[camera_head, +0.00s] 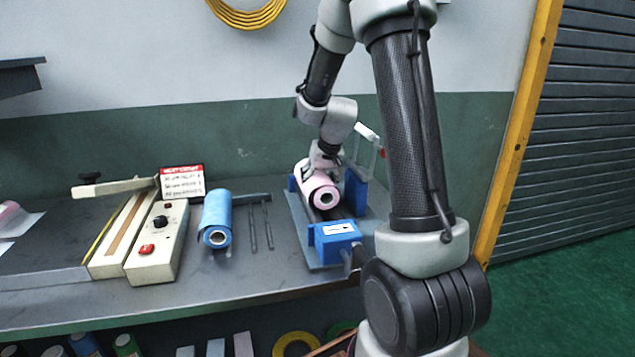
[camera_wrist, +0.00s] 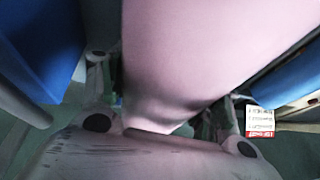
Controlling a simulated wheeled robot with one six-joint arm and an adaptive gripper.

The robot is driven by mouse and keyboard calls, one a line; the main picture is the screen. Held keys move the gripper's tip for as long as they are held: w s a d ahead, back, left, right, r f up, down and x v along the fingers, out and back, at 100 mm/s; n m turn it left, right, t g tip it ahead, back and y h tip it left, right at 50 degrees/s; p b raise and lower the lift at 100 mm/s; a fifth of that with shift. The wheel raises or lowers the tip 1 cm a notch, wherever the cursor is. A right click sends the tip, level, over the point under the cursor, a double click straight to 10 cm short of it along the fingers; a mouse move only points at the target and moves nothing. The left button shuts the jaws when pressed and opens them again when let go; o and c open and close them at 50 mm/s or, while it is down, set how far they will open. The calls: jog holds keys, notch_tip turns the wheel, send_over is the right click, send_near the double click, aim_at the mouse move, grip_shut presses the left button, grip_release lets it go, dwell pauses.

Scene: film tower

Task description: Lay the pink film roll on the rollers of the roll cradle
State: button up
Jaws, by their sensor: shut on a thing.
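The pink film roll (camera_head: 314,187) is in my gripper (camera_head: 322,160), over the roll cradle (camera_head: 336,240). The cradle has a grey base with blue blocks at its ends and side. The roll lies lengthwise along the cradle, with its dark-ringed open end facing the camera. My gripper is shut on the roll from above. In the wrist view the pink roll (camera_wrist: 200,50) fills the middle, close to the camera. The rollers are mostly hidden under the roll, and I cannot tell whether it touches them.
A blue roll (camera_head: 216,215) lies left of the cradle, with thin dark rods (camera_head: 260,225) between. A heat sealer (camera_head: 157,240) with a red-and-white sign (camera_head: 182,182) stands further left. A wall is behind the bench (camera_head: 250,275). My arm hides the bench's right end.

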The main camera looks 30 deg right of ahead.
jog(key=shift+f, duration=0.65)
jog(key=o, duration=1.6)
jog(key=v, duration=1.2)
jog(key=s, duration=0.2)
jog(key=s+f+g, duration=0.1)
jog(key=s, duration=0.1)
jog(key=s+a+f+g, duration=0.1)
jog(key=s, duration=0.1)
jog(key=shift+s, duration=0.2)
jog(key=s+a+r+n, duration=0.1)
jog(key=s+a+r, duration=0.2)
jog(key=s, duration=0.6)
jog(key=s+a+r+n+t, duration=0.1)
jog(key=s+a+r+n, duration=0.1)
jog(key=s, duration=0.8)
jog(key=shift+s+a+r+n+t, duration=0.3)
jog(key=shift+a+r, duration=0.4)
jog(key=shift+r, duration=0.65)
